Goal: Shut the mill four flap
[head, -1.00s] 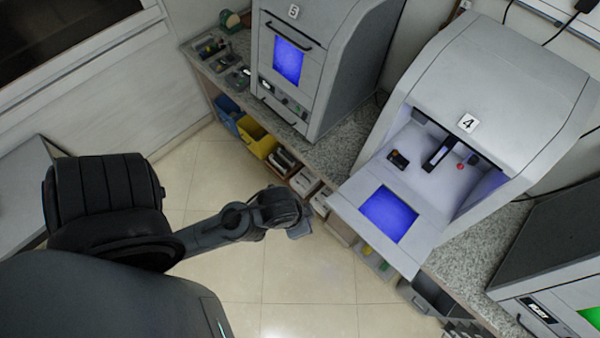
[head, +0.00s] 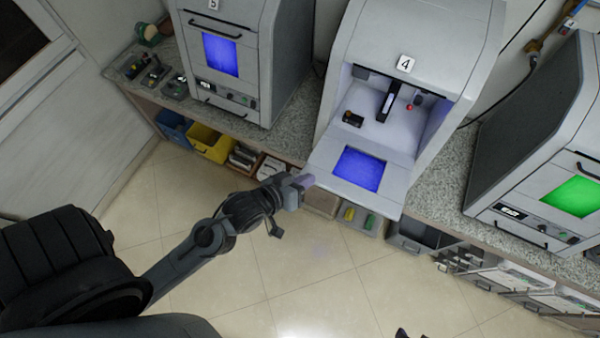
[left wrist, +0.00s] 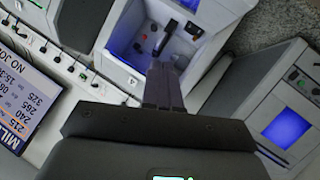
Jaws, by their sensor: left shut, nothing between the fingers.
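Mill four (head: 420,30), a grey cabinet with a "4" label, stands on the counter with its front open. Its flap (head: 392,197), a pale panel with a blue window, is folded down and sticks out over the counter's front edge. Inside the chamber are a dark spindle, a small dark block and a red knob. My left gripper (head: 304,181) is shut and empty, close to the flap's left front corner; I cannot tell if it touches. In the left wrist view, the shut fingers (left wrist: 163,85) overlap the open flap and chamber. A small dark shape at the head view's bottom edge may be my right gripper.
Mill five (head: 225,60), closed, stands to the left, and another closed mill (head: 540,150) with a green window to the right. Bins (head: 210,143) sit below the counter. The floor in front is clear. A screen (left wrist: 22,108) shows in the left wrist view.

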